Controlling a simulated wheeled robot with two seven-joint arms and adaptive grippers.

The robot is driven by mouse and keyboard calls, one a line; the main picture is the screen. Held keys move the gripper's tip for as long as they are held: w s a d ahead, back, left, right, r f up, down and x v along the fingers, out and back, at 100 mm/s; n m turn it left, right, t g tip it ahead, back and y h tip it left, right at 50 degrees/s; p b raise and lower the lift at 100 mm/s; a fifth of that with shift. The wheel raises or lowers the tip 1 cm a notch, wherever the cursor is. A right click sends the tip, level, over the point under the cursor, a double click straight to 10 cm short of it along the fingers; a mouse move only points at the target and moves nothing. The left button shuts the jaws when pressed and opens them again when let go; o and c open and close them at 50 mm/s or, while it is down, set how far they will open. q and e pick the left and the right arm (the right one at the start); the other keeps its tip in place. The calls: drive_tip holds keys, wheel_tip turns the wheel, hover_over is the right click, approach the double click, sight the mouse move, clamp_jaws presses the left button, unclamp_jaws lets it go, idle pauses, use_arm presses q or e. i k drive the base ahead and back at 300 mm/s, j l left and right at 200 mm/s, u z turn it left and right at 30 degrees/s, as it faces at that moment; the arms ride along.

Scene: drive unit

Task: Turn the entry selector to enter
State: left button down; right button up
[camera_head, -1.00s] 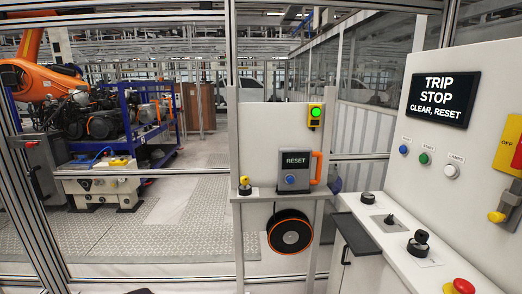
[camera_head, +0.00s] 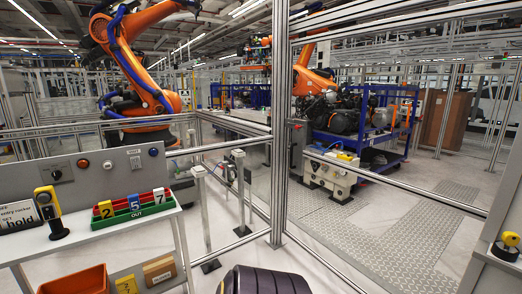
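On the grey panel (camera_head: 110,174) at the left is a small black rotary knob on a square plate (camera_head: 56,174). It may be the entry selector; its label and pointing direction are too small to read. Below the knob a yellow-and-black upright device (camera_head: 48,204) stands on the white shelf, beside a sign (camera_head: 18,216) partly cut off, with "hold" readable. Neither of my grippers shows in this view.
An orange bin (camera_head: 75,281) is below. A metal-framed fence post (camera_head: 281,140) stands mid-view, with orange robot arms (camera_head: 135,65) behind. Floor shows between shelf and fence.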

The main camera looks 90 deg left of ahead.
sight(57, 175)
drive_tip(key=u, duration=4.4)
